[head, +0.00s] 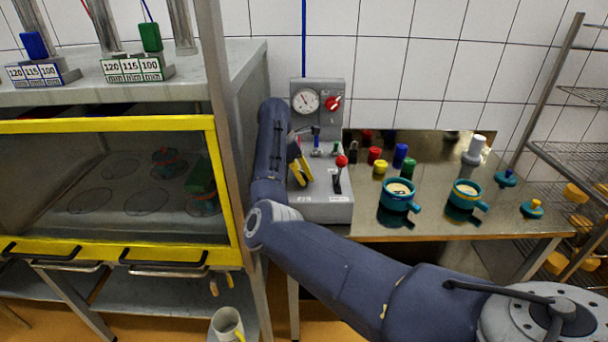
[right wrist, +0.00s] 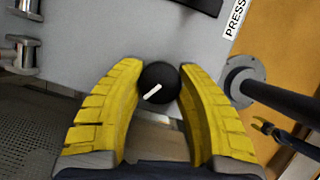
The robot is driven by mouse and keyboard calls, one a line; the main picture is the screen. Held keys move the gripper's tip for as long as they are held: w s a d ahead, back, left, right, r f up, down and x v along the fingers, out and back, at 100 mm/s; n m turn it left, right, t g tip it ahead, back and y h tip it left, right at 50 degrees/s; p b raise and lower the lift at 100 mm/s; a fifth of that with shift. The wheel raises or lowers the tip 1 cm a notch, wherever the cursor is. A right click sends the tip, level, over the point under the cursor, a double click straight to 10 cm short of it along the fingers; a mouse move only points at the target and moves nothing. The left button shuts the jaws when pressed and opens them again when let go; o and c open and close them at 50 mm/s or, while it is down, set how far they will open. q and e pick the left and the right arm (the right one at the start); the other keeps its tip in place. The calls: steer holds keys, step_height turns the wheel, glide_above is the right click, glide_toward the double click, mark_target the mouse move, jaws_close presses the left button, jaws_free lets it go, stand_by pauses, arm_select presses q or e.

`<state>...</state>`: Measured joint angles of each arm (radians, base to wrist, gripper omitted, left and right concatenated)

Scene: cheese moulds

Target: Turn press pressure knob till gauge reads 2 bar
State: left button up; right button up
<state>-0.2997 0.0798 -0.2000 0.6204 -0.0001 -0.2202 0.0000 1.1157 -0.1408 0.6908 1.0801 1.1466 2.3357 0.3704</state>
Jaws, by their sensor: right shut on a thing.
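The press control box (head: 325,205) is grey, with an upright panel at its back. A round white pressure gauge (head: 305,100) sits on that panel; its needle is too small to read. My right gripper (head: 301,171) reaches down to the left part of the box. In the right wrist view its yellow fingers are shut on a round black knob (right wrist: 158,82) with a white pointer line, one finger on either side. In the head view the knob is hidden behind the gripper and arm. My left gripper is not in view.
A red switch (head: 333,103) is beside the gauge. A red-balled lever (head: 341,161) stands just right of my gripper. A steel table (head: 430,222) with teal moulds (head: 399,198) is to the right. A yellow-framed press cabinet (head: 110,124) is to the left.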

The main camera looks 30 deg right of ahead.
steer(key=shift+f+m+g, duration=0.1)
steer(key=shift+m+g, duration=0.3)
steer(key=shift+m, duration=0.7)
steer(key=shift+y, duration=0.3)
steer(key=o, duration=1.2)
steer(key=shift+d, duration=0.1)
steer(key=shift+o, duration=0.2)
steer(key=shift+r, duration=5.05)
